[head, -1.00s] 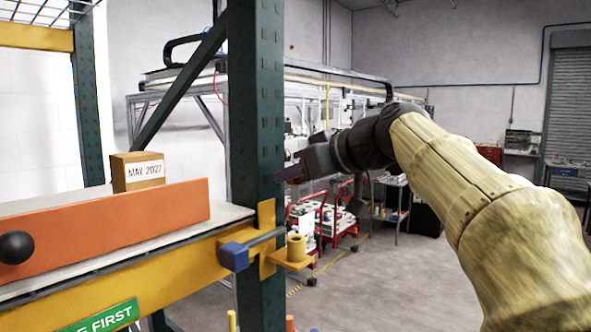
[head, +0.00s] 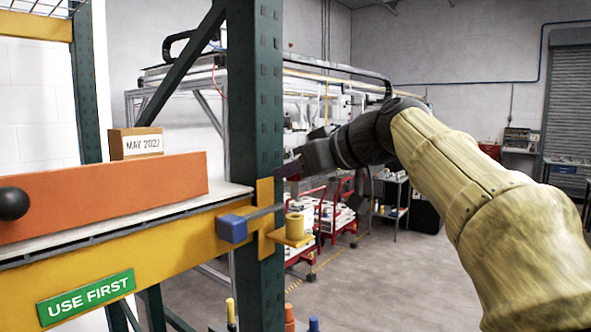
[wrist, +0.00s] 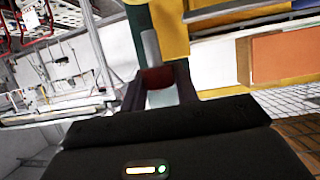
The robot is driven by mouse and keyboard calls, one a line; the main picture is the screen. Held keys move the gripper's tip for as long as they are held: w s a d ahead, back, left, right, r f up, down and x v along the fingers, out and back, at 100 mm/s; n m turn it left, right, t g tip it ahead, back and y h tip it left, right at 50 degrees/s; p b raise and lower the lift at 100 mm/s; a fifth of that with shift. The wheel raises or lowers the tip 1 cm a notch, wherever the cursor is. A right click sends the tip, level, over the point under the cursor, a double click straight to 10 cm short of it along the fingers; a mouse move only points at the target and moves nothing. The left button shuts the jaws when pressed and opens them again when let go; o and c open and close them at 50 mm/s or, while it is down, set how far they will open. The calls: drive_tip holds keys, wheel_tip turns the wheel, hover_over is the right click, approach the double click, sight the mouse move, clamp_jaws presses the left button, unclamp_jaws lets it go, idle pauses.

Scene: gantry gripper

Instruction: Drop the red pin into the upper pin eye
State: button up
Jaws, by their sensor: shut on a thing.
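In the wrist view, my gripper (wrist: 158,92) is shut on the red pin (wrist: 157,77), whose red part sits between the dark fingers. A grey shaft (wrist: 150,47) extends away from the red part. In the head view the pin is too dark and small to make out. The yellow pin eye (head: 295,226) is a short upright ring on a bracket at the post. The pin is apart from it.
A blue block (head: 233,229) with a grey rod sits left of the eye. An orange board (head: 100,197) and a box (head: 136,144) are on the rack. Red carts (head: 340,215) stand beyond; the floor at right is clear.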

drive_tip(key=shift+f+b, duration=0.8)
drive_tip(key=shift+f, duration=0.3)
drive_tip(key=shift+f+b, duration=2.3)
drive_tip(key=shift+b, duration=0.4)
idle(1.2)
drive_tip(key=o, duration=0.8)
drive_tip(key=shift+o, duration=1.1)
drive_tip(key=shift+w+d, duration=0.15)
drive_tip(key=v, duration=1.7)
drive_tip(key=shift+d, duration=0.2)
